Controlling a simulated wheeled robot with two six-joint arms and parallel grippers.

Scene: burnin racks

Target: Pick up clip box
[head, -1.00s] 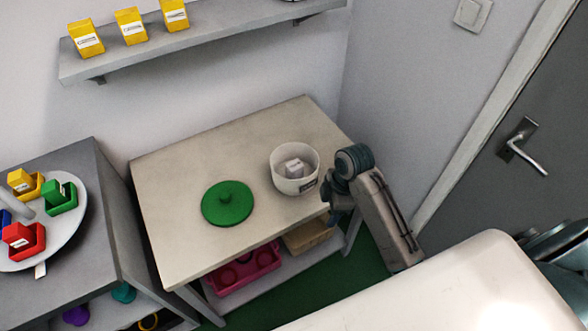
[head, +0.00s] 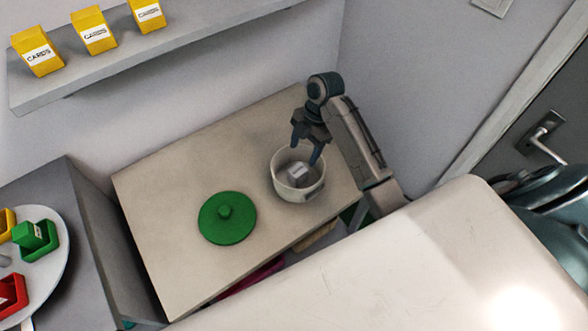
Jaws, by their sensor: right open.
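The clip box, a small pale grey box with a label (head: 297,173), lies inside a round white pot (head: 301,194) on the table. A green round lid with a knob (head: 227,219) lies on the table to the left of the pot. My right gripper (head: 304,155) is open and points down over the pot, with its fingers above the box. It does not visibly hold anything. My left gripper is not in view.
The pot and lid stand on a beige table (head: 170,190). A wall shelf (head: 150,52) holds yellow card boxes (head: 95,32). At the left, a round white tray (head: 52,262) carries coloured bins. The table's left part is clear.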

